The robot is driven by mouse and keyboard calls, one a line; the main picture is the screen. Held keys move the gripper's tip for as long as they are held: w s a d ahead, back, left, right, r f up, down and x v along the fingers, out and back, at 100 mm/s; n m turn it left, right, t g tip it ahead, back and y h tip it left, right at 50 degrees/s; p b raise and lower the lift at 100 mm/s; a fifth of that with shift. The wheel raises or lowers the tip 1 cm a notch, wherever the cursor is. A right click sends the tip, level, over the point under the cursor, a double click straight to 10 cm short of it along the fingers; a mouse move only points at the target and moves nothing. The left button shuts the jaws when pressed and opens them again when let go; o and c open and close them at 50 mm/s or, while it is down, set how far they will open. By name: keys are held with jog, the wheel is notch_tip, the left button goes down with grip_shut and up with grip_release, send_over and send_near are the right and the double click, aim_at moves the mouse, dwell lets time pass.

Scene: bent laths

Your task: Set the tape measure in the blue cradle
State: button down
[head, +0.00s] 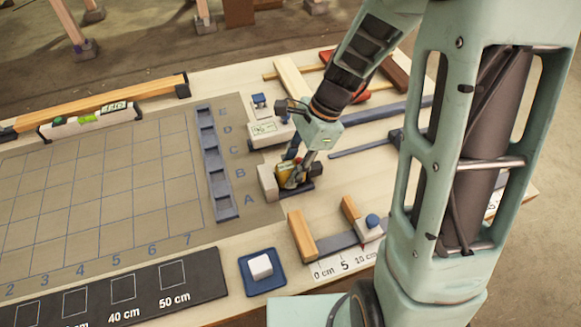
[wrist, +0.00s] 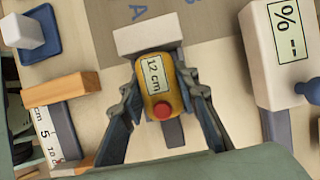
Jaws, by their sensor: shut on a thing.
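The yellow tape measure (wrist: 153,76) has a "12 cm" display and a red button, and sits between the fingers of my gripper (wrist: 165,103). In the head view the tape measure (head: 285,170) is partly covered by my gripper (head: 294,179), which is shut on it. Directly below it is a blue-grey holder (wrist: 174,132) with a pale block (wrist: 148,37) at one end, which looks like the cradle. The tape measure hides most of this holder. I cannot tell whether the tape measure touches it.
A white meter with a % display (wrist: 275,50) stands close on the right in the wrist view. A blue dish (head: 250,284) holds a white cube. Wooden blocks (head: 301,236) stand by a centimetre scale. A blue slotted rack (head: 226,213) lies left, beside the open grid board (head: 110,190).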

dwell(0.4)
jog(key=c, duration=1.4)
grip_release()
jog(key=shift+r, duration=0.1)
jog(key=shift+r+p, duration=3.7)
jog(key=shift+r, duration=0.25)
